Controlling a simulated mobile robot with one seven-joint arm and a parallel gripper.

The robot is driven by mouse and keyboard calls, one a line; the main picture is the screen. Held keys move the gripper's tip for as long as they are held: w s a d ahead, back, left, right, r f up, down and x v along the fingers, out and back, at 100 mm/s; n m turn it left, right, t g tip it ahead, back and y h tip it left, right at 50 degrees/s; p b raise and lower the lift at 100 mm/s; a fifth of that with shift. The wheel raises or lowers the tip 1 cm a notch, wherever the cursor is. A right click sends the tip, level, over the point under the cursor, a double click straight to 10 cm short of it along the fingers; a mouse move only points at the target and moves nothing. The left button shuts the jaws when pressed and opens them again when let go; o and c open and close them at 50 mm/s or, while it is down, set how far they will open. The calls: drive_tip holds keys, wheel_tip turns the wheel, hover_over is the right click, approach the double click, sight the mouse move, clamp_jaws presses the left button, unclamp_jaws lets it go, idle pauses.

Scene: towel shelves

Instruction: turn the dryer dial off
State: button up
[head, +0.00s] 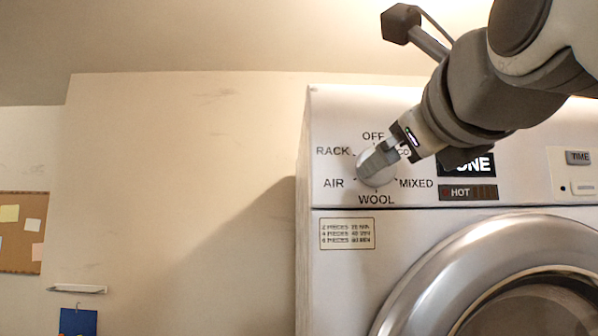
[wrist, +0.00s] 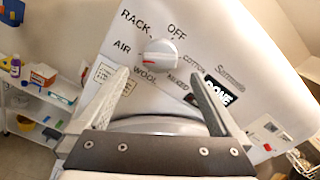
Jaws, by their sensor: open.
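The dryer dial (head: 375,178) is a round white knob on the dryer's front panel, ringed by the words OFF, RACK, AIR, WOOL and MIXED. It also shows in the wrist view (wrist: 160,53), with a raised grip and a small reddish mark at its left end, towards AIR. My gripper (head: 380,157) is in front of the dial and hides part of it in the head view. In the wrist view my gripper (wrist: 158,76) is open, its two fingers spread to either side below the dial. Nothing is between them, and I cannot tell whether they touch the dial.
The white dryer (head: 340,280) has a round metal-rimmed door (head: 405,290) below the panel. A DONE display and a HOT label (head: 468,192) lie right of the dial. A white shelf cart (wrist: 45,100) with small items stands at left in the wrist view.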

drive_tip(key=w+p, duration=0.1)
drive_tip(key=w, duration=0.5)
drive_tip(key=shift+w, duration=0.15)
drive_tip(key=shift+c, duration=0.3)
drive_tip(key=c, duration=1.2)
